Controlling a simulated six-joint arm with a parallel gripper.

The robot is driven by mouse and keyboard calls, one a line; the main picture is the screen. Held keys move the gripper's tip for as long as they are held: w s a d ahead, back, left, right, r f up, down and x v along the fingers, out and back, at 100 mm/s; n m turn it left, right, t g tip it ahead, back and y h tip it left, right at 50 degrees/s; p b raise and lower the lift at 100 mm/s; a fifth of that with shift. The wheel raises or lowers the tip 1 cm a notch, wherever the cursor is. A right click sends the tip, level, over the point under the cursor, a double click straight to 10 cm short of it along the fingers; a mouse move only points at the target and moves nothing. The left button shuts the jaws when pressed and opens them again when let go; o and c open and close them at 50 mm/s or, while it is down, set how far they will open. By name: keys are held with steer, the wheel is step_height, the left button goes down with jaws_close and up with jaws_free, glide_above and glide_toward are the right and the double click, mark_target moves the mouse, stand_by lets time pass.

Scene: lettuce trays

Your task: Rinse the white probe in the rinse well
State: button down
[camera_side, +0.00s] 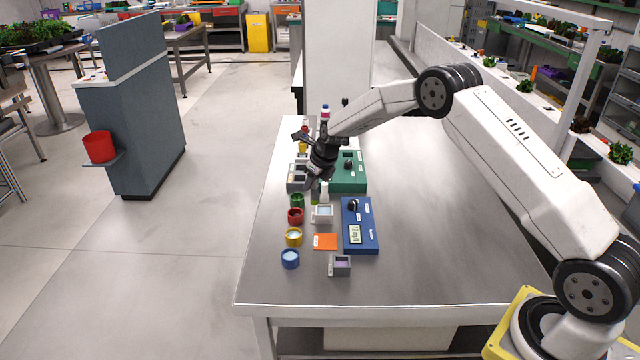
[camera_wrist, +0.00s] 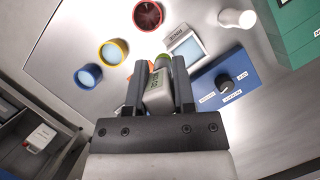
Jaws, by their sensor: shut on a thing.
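My gripper (camera_wrist: 160,82) is shut on the white probe (camera_wrist: 157,98), a pale body with a small dark display and a yellow-green end. In the side view, my gripper (camera_side: 317,184) points down, and the probe's green end (camera_side: 315,198) shows just below it, mostly hidden by the fingers. The rinse well (camera_side: 322,214) is a square pale-grey cup with light liquid, on the bench in front of the probe. It also shows in the wrist view (camera_wrist: 187,50), just beyond the probe's end. The probe appears to be above the bench and outside the well.
Red (camera_side: 295,216), yellow (camera_side: 293,237) and blue (camera_side: 290,259) cups line the left edge. A blue meter box (camera_side: 361,225) stands right of the well. An orange card (camera_side: 325,241) and a grey holder (camera_side: 340,265) lie nearer. The bench's right side is clear.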

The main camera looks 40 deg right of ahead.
steer(key=shift+m+h, duration=0.3)
steer(key=shift+m, duration=0.4)
steer(key=d, duration=0.4)
steer(key=shift+w+d+r, duration=0.1)
steer(key=shift+r, duration=0.05)
steer(key=shift+f, duration=2.15)
steer(key=shift+f, duration=1.35)
steer(key=shift+r, duration=0.15)
stand_by(1.9)
step_height(320, 180, up, 6)
stand_by(1.3)
